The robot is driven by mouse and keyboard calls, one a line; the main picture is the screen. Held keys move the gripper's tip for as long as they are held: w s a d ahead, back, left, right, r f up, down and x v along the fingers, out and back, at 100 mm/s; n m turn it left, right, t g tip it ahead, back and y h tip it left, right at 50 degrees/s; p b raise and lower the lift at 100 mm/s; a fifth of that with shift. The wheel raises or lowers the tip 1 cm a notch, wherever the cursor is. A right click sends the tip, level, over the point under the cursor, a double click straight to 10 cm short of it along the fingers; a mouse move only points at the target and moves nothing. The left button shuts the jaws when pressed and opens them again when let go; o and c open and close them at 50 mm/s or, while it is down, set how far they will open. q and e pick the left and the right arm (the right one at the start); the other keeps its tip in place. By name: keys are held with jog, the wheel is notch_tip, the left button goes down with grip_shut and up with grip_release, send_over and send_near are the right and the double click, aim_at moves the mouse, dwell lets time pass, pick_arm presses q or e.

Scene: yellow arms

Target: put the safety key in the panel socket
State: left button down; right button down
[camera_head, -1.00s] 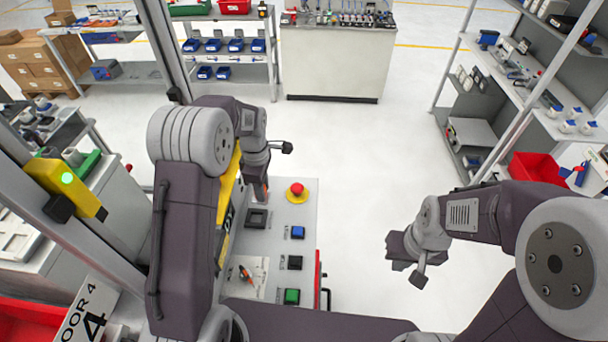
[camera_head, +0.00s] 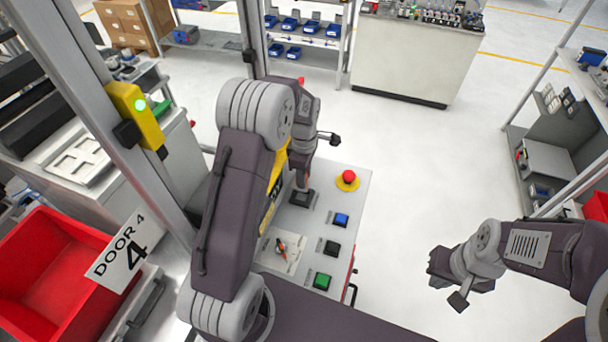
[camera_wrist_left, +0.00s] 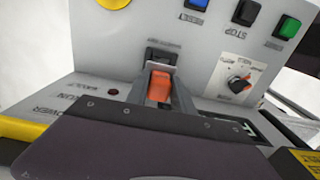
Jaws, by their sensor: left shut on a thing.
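The orange safety key (camera_wrist_left: 160,88) sits between the two fingers of my left gripper (camera_wrist_left: 163,92), which is shut on it. The black panel socket (camera_wrist_left: 162,56) is directly beyond the key in the left wrist view. In the head view my left gripper (camera_head: 303,182) is right over the socket (camera_head: 302,198), which it partly covers. I cannot tell whether the key's tip is inside the socket. My right gripper (camera_head: 455,280) hangs in the air to the right, away from the panel; its jaws are unclear.
The panel (camera_head: 345,208) carries a red emergency button (camera_head: 348,178), blue (camera_head: 341,219), black (camera_head: 332,247) and green (camera_head: 322,281) buttons. A rotary switch with an orange mark (camera_head: 281,248) is nearby. A red bin (camera_head: 40,265) stands at left.

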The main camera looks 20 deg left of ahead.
pick_arm(q)
notch_tip(320, 180, down, 2)
jog(key=shift+f+b, duration=0.2)
jog(key=shift+b, duration=0.6)
jog(key=shift+f+b, duration=0.75)
jog(key=shift+f, duration=0.55)
jog(key=c, duration=1)
grip_release()
notch_tip(320, 180, up, 9)
jog(key=shift+r+b, duration=0.1)
jog(key=shift+b, duration=0.7)
